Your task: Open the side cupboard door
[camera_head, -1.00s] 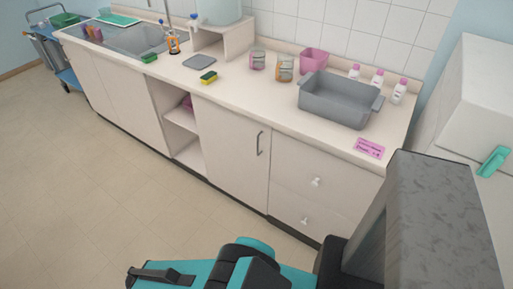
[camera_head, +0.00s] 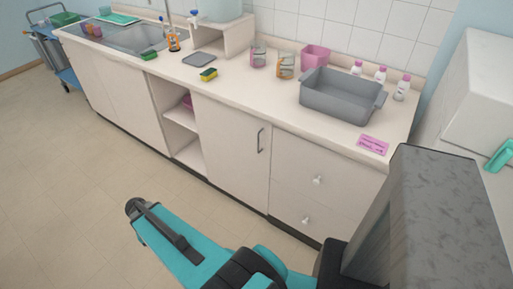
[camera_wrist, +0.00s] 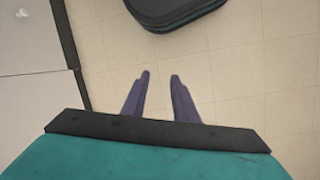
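The cupboard door (camera_head: 230,147) is a pale panel in the counter front, between the open shelves and the drawers. It looks shut, flush with the front. Its dark vertical handle (camera_head: 261,140) is near the door's right edge. My gripper (camera_wrist: 160,77) shows in the wrist view with two purple fingers apart and only floor between them. It is open, empty and not touching the handle. In the head view my teal arm is low in front of the counter, and the fingers cannot be made out.
White-knobbed drawers (camera_head: 292,170) are right of the door; drawer fronts also show at the wrist view's upper left (camera_wrist: 30,45). Open shelves (camera_head: 183,135) are left. A grey basin (camera_head: 340,98) and bottles stand on the counter. Floor (camera_head: 70,180) before the door's left is clear.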

